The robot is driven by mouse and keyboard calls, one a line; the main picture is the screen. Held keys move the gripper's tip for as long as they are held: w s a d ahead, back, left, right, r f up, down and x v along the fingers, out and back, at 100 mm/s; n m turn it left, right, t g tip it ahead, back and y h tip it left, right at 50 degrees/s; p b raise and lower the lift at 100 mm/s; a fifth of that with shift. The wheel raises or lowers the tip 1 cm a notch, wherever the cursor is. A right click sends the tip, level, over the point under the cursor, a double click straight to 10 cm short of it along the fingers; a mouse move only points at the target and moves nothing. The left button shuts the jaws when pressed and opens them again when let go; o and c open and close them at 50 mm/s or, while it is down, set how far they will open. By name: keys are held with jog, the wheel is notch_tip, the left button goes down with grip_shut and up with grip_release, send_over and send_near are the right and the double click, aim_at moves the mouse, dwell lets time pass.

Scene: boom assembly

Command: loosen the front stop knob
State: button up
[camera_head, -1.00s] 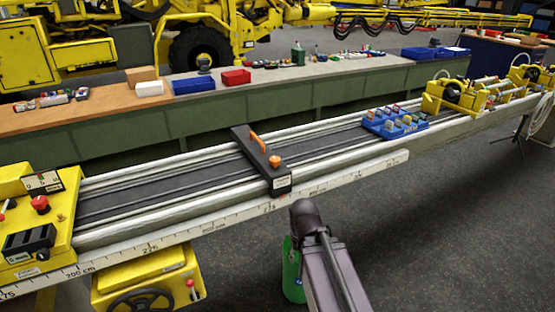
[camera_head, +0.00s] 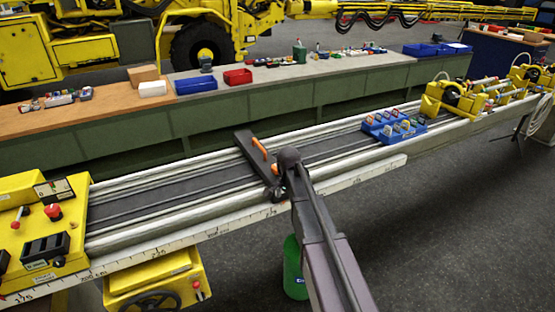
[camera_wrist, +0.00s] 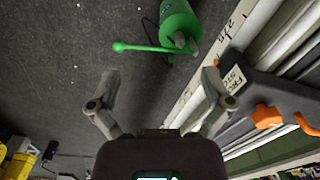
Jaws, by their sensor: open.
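The front stop is a dark bar (camera_head: 245,146) lying across the rails, with an orange handle (camera_head: 259,148) on top. In the wrist view the orange knob (camera_wrist: 266,117) sits at the right, on the dark stop body (camera_wrist: 275,93), beside a white label (camera_wrist: 233,82). The orange handle (camera_wrist: 306,124) shows at the right edge there. My gripper (camera_wrist: 158,84) is open and empty, apart from the knob and to its left in the wrist view.
A green cylinder (camera_head: 293,266) stands on the floor beside the rail; it also shows in the wrist view (camera_wrist: 179,22). A blue tray (camera_head: 394,127) sits farther along the rail. A yellow control panel (camera_head: 40,230) is at the left end. Dark floor lies open to the right.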

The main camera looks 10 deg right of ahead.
jog(key=w+r+m+p, duration=0.4)
jog(key=w+r+m, duration=0.1)
jog(key=w, duration=0.7)
jog(key=w+r+m+p, duration=0.5)
jog(key=w+r+m, duration=0.1)
jog(key=w, duration=0.7)
jog(key=shift+m+p, duration=0.3)
jog(key=shift+m, duration=0.6)
jog(key=shift+f, duration=0.15)
notch_tip(320, 180, down, 14)
jog(key=b, duration=1.3)
jog(key=shift+b, duration=0.4)
jog(key=shift+r, duration=0.2)
jog(key=shift+c, duration=0.2)
